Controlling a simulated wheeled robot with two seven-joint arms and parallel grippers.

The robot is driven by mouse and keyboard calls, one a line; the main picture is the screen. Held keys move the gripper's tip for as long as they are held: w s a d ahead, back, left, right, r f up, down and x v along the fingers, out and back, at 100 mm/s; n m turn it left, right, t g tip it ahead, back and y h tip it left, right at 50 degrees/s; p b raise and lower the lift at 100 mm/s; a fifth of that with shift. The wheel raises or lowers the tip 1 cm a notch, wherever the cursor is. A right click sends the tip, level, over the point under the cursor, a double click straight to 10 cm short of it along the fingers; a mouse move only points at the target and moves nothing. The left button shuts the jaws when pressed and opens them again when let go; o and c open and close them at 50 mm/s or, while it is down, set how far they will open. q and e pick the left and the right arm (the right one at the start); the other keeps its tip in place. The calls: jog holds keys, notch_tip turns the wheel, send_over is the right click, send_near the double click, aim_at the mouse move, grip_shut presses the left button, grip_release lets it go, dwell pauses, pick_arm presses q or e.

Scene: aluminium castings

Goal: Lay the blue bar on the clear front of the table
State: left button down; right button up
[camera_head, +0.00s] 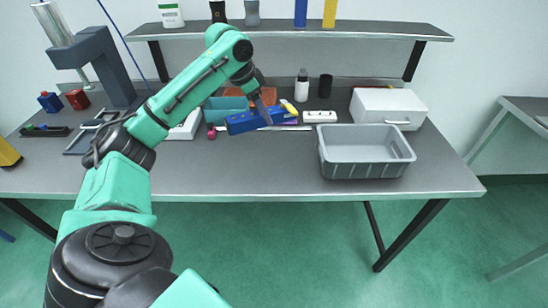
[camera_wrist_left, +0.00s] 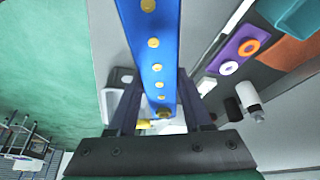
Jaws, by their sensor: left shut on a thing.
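The blue bar (camera_head: 243,121) is held by my left gripper (camera_head: 263,113) over the middle back part of the table (camera_head: 250,178). In the left wrist view the bar (camera_wrist_left: 154,45) runs up from between the two fingers, with a row of yellow-ringed holes along its face. The left gripper (camera_wrist_left: 160,118) is shut on it. In the head view the bar lies nearly level; whether it touches anything beneath cannot be told. The front of the table, left of the grey crate, is clear. My right gripper is not in view.
A grey crate (camera_head: 350,170) stands right of the bar, with a white box (camera_head: 400,104) behind it. A teal bin (camera_head: 222,104), a purple part (camera_wrist_left: 236,50), a white bottle (camera_head: 301,88) and a dark cup (camera_head: 325,86) stand near the back. A shelf (camera_head: 290,32) overhangs the rear.

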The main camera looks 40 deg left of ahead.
aim_at(247, 128)
pick_arm(q)
notch_tip(247, 128, down, 14)
jog(key=shift+f+p, duration=0.15)
jog(key=shift+p, duration=0.45)
jog(key=shift+f, duration=0.35)
jog(key=shift+a, duration=0.1)
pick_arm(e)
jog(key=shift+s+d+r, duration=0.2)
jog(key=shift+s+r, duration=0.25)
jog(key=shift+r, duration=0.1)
pick_arm(q)
jog(key=shift+s, duration=0.1)
jog(key=shift+c, duration=1.6)
grip_release()
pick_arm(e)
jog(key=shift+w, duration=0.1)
pick_arm(q)
jog(key=b+v, duration=0.1)
jog(key=v, duration=1.1)
jog(key=shift+r+b, duration=0.1)
jog(key=shift+b, duration=0.2)
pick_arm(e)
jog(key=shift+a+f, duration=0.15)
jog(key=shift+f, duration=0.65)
